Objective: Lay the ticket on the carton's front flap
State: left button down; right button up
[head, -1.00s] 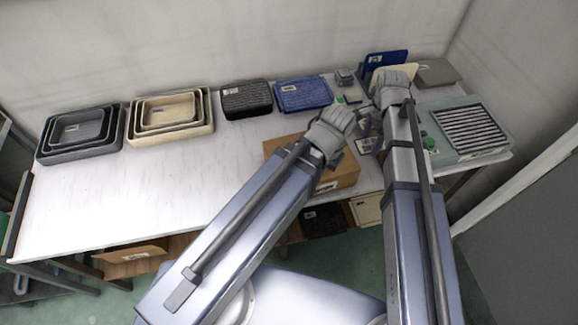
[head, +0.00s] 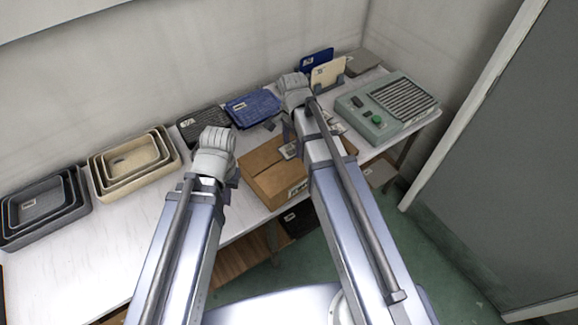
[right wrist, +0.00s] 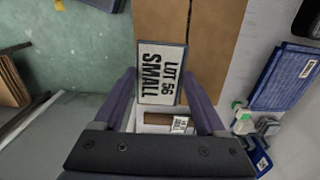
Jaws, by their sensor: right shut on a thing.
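The brown cardboard carton (head: 262,172) stands at the table's front edge, beside my right gripper in the head view. Its brown top, with a seam, also shows in the right wrist view (right wrist: 215,35), and the ticket overlaps it there. I cannot tell whether they touch. My left gripper (head: 232,172) is left of the carton, its fingers mostly hidden behind its arm.
Nested grey trays (head: 45,237) and cream trays (head: 163,167) stand on the left. A black tray (head: 190,128) and a blue tray (head: 270,106) lie behind the carton. A grey-green device (head: 350,110) with a green button is on the right. Table between cream trays and carton is clear.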

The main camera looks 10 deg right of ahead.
aim_at(292, 168)
jog(key=shift+f+b, duration=4.45)
jog(key=shift+f, duration=0.3)
jog(key=shift+f, duration=0.1)
jog(key=shift+f, duration=0.15)
jog(key=o, duration=1.3)
jog(key=shift+c, duration=0.2)
notch_tip(292, 168, up, 13)
jog(key=p, duration=1.2)
jog(key=shift+f, duration=0.2)
jog(key=s+a+n+h, duration=0.1)
jog(key=s+a+n, duration=0.9)
jog(key=s+n, duration=0.4)
jog(key=n, duration=0.3)
jog(key=shift+n, duration=0.4)
